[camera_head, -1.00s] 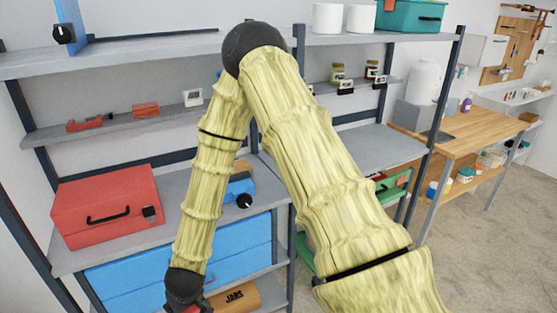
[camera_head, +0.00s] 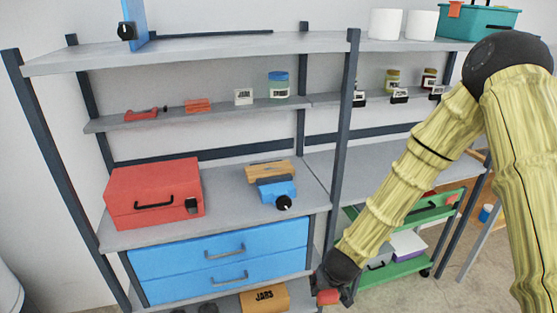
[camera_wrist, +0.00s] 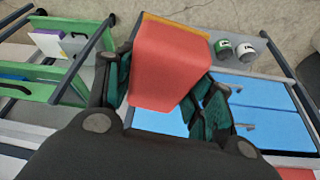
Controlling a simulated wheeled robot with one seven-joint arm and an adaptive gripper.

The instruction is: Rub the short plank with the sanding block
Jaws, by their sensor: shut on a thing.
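The short plank (camera_head: 268,170) is a light wooden piece. It lies at the blue vise (camera_head: 277,189) on the middle shelf, right of the red toolbox. Whether the vise jaws grip it is hard to tell. My gripper (camera_head: 331,288) is low, in front of the shelf's right post, below and right of the plank and apart from it. It is shut on a red block, which looks like the sanding block (camera_wrist: 168,62); in the wrist view the block sits between the fingers, with a tan edge at its far end. The block also shows small in the head view (camera_head: 327,297).
The red toolbox (camera_head: 150,190) stands left of the vise. A narrow shelf (camera_head: 200,114) with small items runs above. The shelf's right post (camera_head: 343,130) stands between the vise and my arm.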

